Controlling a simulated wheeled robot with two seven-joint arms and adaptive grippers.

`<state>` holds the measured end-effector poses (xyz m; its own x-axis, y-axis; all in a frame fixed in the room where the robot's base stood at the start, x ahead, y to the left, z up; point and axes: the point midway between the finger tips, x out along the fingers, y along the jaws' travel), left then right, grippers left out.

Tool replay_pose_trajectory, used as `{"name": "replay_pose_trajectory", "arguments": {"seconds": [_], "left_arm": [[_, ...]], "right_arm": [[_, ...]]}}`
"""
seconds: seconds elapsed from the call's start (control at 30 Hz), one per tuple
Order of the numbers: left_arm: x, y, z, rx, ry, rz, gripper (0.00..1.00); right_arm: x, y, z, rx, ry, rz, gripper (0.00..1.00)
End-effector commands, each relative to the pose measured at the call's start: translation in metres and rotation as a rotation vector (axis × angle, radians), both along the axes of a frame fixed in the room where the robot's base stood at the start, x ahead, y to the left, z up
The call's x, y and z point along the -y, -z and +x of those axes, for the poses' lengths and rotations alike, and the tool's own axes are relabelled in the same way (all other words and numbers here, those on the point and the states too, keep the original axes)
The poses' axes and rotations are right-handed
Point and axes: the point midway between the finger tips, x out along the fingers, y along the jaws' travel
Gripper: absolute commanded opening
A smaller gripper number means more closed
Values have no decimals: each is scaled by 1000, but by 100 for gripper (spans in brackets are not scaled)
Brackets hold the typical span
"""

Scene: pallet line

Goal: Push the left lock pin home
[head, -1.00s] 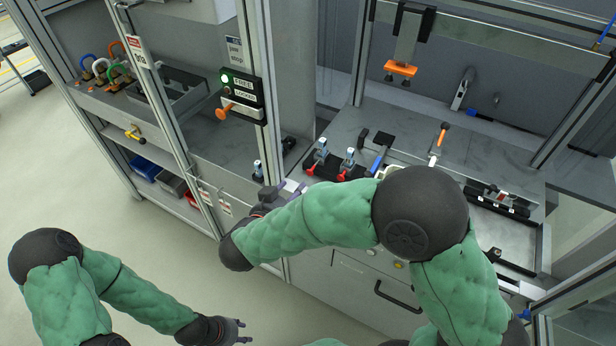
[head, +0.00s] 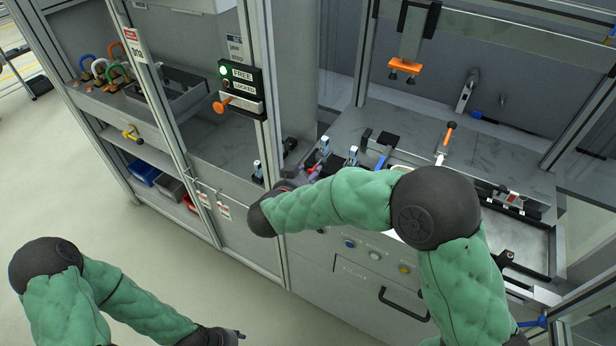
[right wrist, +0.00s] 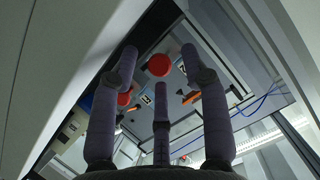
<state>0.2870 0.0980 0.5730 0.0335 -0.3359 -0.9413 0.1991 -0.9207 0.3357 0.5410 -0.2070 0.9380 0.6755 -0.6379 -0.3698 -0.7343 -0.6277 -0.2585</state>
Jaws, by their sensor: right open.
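Two upright metal fittings stand near the front-left of the workbench: a left one (head: 324,146) and a right one (head: 352,156). Red shows beside the left one; my right forearm hides their lower parts. I cannot tell for certain which part is the left lock pin. My right gripper (head: 297,183) is just left of and in front of these fittings, mostly hidden by its wrist. In the right wrist view its fingers (right wrist: 160,72) are spread and empty, with a red round end (right wrist: 159,65) beyond them. My left gripper (head: 238,335) is low, away from the bench.
A FREE/LOCKED panel (head: 242,88) with a lit green lamp and orange handle hangs on the post left of the bench. An orange-ended fixture (head: 404,66) hangs above.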

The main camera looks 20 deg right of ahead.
Motion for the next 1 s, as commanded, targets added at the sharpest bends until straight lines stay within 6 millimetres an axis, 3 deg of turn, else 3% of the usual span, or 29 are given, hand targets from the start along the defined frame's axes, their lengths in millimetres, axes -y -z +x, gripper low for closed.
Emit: {"name": "replay_pose_trajectory", "arguments": {"seconds": [0.17, 0.33, 0.57, 0.83, 1.0], "left_arm": [[0, 0, 0, 0, 0, 0, 40], [0, 0, 0, 0, 0, 0, 40], [0, -1, 0, 0, 0, 0, 40], [0, -20, 0, 0, 0, 0, 40], [0, -22, 0, 0, 0, 0, 40]], "right_arm": [[0, 0, 0, 0, 0, 0, 46], [0, 0, 0, 1, 0, 1, 1], [1, -1, 1, 1, 1, 0, 0], [19, -4, 16, 1, 4, 0, 0], [24, -3, 21, 4, 2, 0, 0]]}}
